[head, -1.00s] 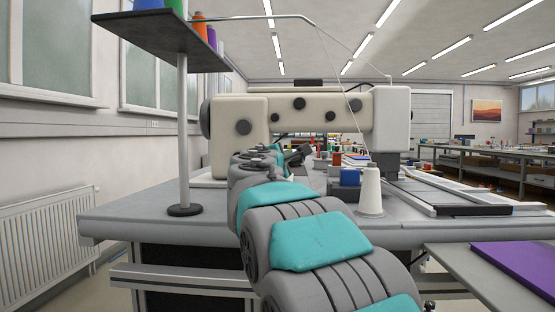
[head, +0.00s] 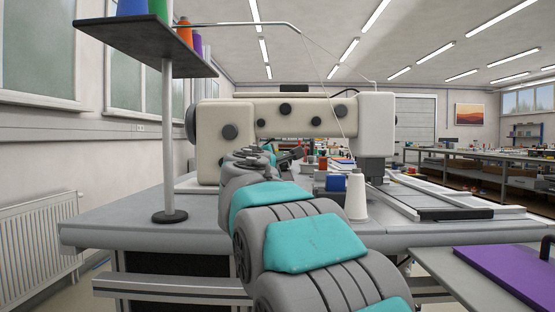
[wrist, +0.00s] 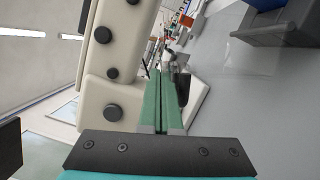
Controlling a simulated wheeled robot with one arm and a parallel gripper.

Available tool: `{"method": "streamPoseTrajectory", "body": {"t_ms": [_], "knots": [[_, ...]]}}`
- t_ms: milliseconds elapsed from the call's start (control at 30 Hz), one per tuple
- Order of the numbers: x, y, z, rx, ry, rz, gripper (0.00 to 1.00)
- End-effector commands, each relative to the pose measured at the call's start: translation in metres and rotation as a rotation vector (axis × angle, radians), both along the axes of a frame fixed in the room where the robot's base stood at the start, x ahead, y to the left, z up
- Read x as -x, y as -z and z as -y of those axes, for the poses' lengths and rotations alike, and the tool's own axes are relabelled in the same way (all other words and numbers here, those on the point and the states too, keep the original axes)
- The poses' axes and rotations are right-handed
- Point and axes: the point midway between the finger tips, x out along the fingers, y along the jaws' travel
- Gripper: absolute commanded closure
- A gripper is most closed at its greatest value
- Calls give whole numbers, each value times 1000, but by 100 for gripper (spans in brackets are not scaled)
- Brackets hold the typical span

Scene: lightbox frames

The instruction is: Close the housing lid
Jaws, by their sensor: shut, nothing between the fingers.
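A large cream sewing machine (head: 270,118) with dark round knobs stands on the grey table in the head view. Its housing also fills the left of the wrist view (wrist: 112,75). I cannot make out a separate housing lid in either view. My gripper (wrist: 164,72) shows in the wrist view with its two green fingers together and nothing between them. It points along the machine's knobbed face, and I see no clear contact. In the head view my arm reaches to the machine's front, and the gripper is small and partly hidden behind it.
A spool stand pole (head: 168,140) rises at the left. Flat rails (head: 440,200) lie at the table's right. A purple panel (head: 510,272) is at lower right.

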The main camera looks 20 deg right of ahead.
Motion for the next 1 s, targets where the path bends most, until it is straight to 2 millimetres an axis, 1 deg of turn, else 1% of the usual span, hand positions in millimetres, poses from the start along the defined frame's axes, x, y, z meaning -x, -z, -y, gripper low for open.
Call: {"method": "streamPoseTrajectory", "body": {"t_ms": [167, 367, 600, 800, 1000], "knots": [[1, -5, 3, -32, 1, 14, 100], [5, -15, 11, -115, 1, 52, 100], [14, -31, 32, -304, 3, 130, 100], [22, -40, 52, -480, 2, 204, 100], [32, -45, 75, -655, 3, 278, 100]]}}
